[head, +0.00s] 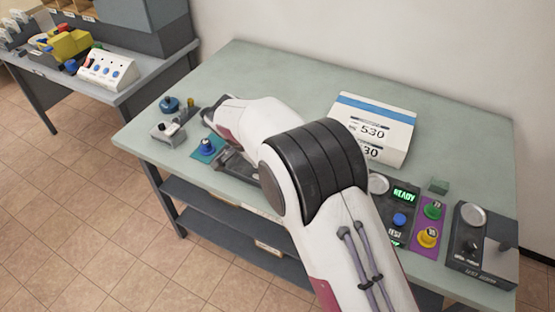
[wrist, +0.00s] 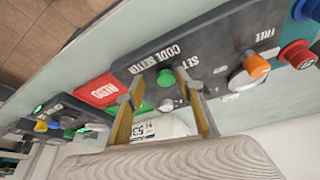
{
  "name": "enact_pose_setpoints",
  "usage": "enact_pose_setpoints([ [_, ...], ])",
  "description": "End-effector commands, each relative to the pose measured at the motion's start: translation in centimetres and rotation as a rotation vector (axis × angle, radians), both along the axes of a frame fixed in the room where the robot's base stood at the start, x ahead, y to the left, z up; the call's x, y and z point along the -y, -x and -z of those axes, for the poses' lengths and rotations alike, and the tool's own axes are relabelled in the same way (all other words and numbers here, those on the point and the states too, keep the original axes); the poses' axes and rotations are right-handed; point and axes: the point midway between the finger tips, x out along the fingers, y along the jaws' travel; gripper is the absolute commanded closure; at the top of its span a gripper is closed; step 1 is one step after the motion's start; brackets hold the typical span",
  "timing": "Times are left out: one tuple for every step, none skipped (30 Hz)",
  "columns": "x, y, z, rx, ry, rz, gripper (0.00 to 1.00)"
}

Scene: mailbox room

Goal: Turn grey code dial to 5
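In the wrist view, a dark panel lettered "CODE SETTER" (wrist: 140,68) lies past my fingers. It carries a green button (wrist: 165,78) and the word "SET". A small grey round part (wrist: 166,104) shows between the fingers; I cannot tell for sure that it is the grey code dial, nor read its setting. My gripper (wrist: 163,93) is open, with its two yellowish fingers apart on either side of the green button as seen here. I cannot tell whether they touch anything.
An orange knob (wrist: 256,66) sits farther right on the wrist view's panel, and a red label (wrist: 98,90) lies left. In the head view, a white box marked 530 (head: 372,125), a "READY" display (head: 404,194) and a purple plate (head: 418,236) stand right of my arm.

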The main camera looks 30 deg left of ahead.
Motion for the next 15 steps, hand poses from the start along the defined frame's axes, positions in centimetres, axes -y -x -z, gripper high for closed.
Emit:
enact_pose_setpoints([
  [-0.2, 0.5, 0.0, 0.0, 0.0, -0.001, 0.63],
  [-0.2, 0.7, 0.0, 0.0, 0.001, -0.001, 0.63],
  [-0.3, 0.9, 0.0, 0.0, 0.001, 0.0, 0.63],
  [-0.3, 1.1, 0.0, 0.0, 0.001, 0.0, 0.63],
  [-0.4, 1.2, 0.0, 0.0, 0.001, 0.0, 0.63],
  [-0.4, 1.4, 0.0, 0.0, 0.001, 0.0, 0.63],
  [-0.5, 1.4, 0.0, 0.0, 0.001, 0.0, 0.63],
  [-0.5, 1.5, 0.0, 0.0, 0.001, 0.0, 0.63],
  [-0.5, 1.5, 0.0, 0.0, 0.001, 0.0, 0.63],
  [-0.5, 1.5, 0.1, 0.0, 0.001, 0.0, 0.63],
  [-0.5, 1.5, 0.0, 0.0, 0.001, 0.0, 0.63],
  [-0.5, 1.5, 0.1, 0.0, 0.001, 0.0, 0.63],
  [-0.5, 1.5, 0.0, 0.0, 0.001, 0.0, 0.63],
  [-0.5, 1.5, 0.0, 0.0, 0.001, 0.0, 0.63],
  [-0.5, 1.5, 0.0, 0.0, 0.001, 0.0, 0.63],
])
